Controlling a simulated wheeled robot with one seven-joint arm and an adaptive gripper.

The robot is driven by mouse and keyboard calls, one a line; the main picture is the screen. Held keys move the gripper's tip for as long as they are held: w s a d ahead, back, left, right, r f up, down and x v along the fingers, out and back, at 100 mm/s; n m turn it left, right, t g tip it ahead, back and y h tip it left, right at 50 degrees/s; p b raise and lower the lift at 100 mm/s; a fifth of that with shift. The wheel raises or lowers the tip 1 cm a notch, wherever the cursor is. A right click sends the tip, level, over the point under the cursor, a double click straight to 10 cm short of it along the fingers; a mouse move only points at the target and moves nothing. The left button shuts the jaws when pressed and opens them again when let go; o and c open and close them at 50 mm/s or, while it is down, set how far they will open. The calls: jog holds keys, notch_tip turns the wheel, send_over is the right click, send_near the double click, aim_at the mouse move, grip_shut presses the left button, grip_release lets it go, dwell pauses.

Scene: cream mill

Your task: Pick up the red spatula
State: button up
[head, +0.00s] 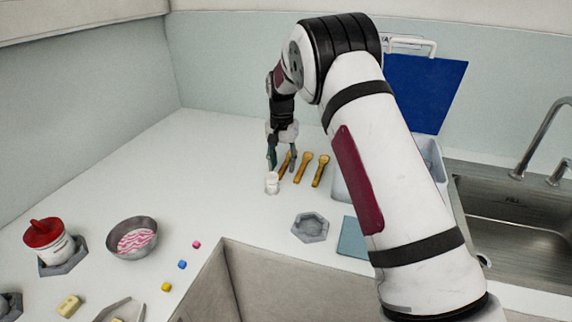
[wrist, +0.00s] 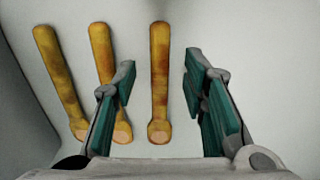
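I see no thing I can clearly name as a red spatula. Three yellow-brown, wooden-looking utensils lie side by side on the white counter: a left one (head: 284,168), a middle one (head: 303,168) and a right one (head: 320,171). My gripper (head: 281,160) is over the left one in the head view. In the wrist view my gripper (wrist: 159,72) is open, with one utensil (wrist: 159,80) lined up between its green-padded fingers but touching neither. Two more utensils (wrist: 60,80) (wrist: 107,75) lie to the left, the nearer partly hidden by a finger.
A small white cup (head: 272,185) stands beside my gripper. A grey hexagonal dish (head: 310,228), a white bin (head: 433,160) and a sink (head: 515,215) lie to the right. A metal bowl (head: 119,249) and a red-topped white tub (head: 53,252) stand at left. The back-left counter is clear.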

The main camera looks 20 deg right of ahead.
jog(key=shift+f, duration=0.45)
grip_shut()
